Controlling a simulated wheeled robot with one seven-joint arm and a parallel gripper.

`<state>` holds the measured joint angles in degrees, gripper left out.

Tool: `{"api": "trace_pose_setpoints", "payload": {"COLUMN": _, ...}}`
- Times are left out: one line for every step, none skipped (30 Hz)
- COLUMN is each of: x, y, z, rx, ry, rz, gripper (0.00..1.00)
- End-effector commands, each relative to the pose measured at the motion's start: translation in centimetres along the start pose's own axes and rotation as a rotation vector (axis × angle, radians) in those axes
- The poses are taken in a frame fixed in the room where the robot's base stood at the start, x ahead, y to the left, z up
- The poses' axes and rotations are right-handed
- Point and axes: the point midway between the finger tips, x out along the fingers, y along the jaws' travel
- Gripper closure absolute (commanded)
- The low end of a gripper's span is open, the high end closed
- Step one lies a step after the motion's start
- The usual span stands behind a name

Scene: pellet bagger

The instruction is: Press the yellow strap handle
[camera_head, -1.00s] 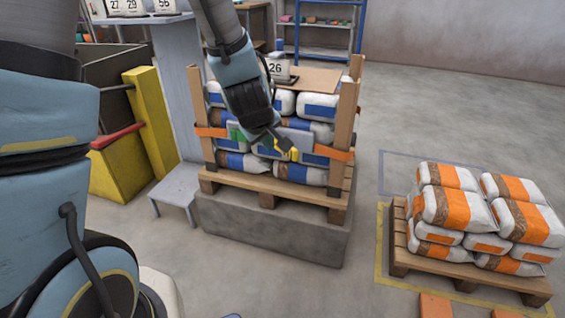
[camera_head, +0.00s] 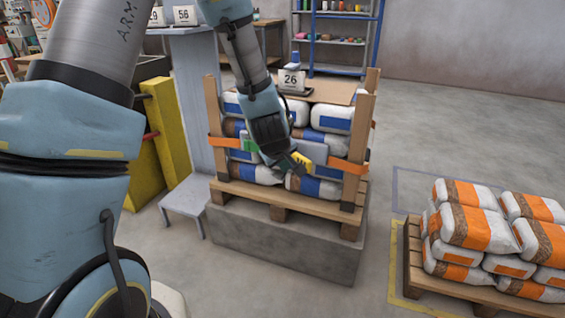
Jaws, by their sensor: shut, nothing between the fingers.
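The yellow strap handle (camera_head: 301,155) is on the orange strap (camera_head: 349,172) across the front of the stack of white and blue bags (camera_head: 324,188). My wrist and fingers hide part of the handle and the strap's middle.
The bags stand between wooden posts (camera_head: 361,150) on a pallet (camera_head: 278,206) over a concrete block (camera_head: 285,242). A small grey step (camera_head: 187,197) is at left. A pallet of orange and white bags (camera_head: 478,232) stands right, with open floor between.

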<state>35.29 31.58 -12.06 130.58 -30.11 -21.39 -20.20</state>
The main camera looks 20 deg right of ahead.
Motion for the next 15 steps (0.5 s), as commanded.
{"api": "trace_pose_setpoints", "payload": {"x": 1.3, "y": -0.1, "z": 0.1, "rx": 0.0, "ry": -0.001, "rz": -0.001, "gripper": 1.0}}
{"api": "trace_pose_setpoints", "payload": {"x": 1.9, "y": -0.1, "z": 0.1, "rx": 0.0, "ry": -0.001, "rz": -0.001, "gripper": 1.0}}
{"api": "trace_pose_setpoints", "payload": {"x": 2.4, "y": 0.1, "z": 0.1, "rx": 0.001, "ry": -0.001, "rz": 0.0, "gripper": 1.0}}
{"api": "trace_pose_setpoints", "payload": {"x": 2.4, "y": 0.9, "z": 0.0, "rx": 0.003, "ry": 0.001, "rz": 0.003, "gripper": 1.0}}
{"api": "trace_pose_setpoints", "payload": {"x": 2.5, "y": 1.4, "z": 0.0, "rx": 0.004, "ry": 0.0, "rz": 0.003, "gripper": 1.0}}
{"api": "trace_pose_setpoints", "payload": {"x": 2.8, "y": 1.9, "z": 0.0, "rx": 0.002, "ry": 0.001, "rz": 0.003, "gripper": 1.0}}
{"api": "trace_pose_setpoints", "payload": {"x": 2.9, "y": 2.2, "z": 0.0, "rx": 0.003, "ry": 0.0, "rz": 0.003, "gripper": 1.0}}
{"api": "trace_pose_setpoints", "payload": {"x": 3.1, "y": 2.5, "z": 0.0, "rx": 0.003, "ry": 0.001, "rz": 0.002, "gripper": 1.0}}
{"api": "trace_pose_setpoints", "payload": {"x": 3.3, "y": 2.8, "z": 0.0, "rx": 0.002, "ry": 0.001, "rz": 0.001, "gripper": 1.0}}
{"api": "trace_pose_setpoints", "payload": {"x": 3.4, "y": 3.0, "z": 0.0, "rx": 0.002, "ry": 0.0, "rz": 0.0, "gripper": 1.0}}
{"api": "trace_pose_setpoints", "payload": {"x": 3.5, "y": 3.1, "z": 0.0, "rx": 0.002, "ry": 0.0, "rz": 0.001, "gripper": 1.0}}
{"api": "trace_pose_setpoints", "payload": {"x": 3.6, "y": 3.3, "z": 0.0, "rx": 0.001, "ry": 0.0, "rz": 0.001, "gripper": 1.0}}
{"api": "trace_pose_setpoints", "payload": {"x": 3.6, "y": 3.4, "z": 0.0, "rx": 0.0, "ry": 0.001, "rz": 0.001, "gripper": 1.0}}
{"api": "trace_pose_setpoints", "payload": {"x": 3.7, "y": 3.5, "z": 0.0, "rx": 0.0, "ry": 0.001, "rz": 0.001, "gripper": 1.0}}
{"api": "trace_pose_setpoints", "payload": {"x": 3.7, "y": 3.6, "z": 0.0, "rx": 0.0, "ry": 0.001, "rz": 0.0, "gripper": 1.0}}
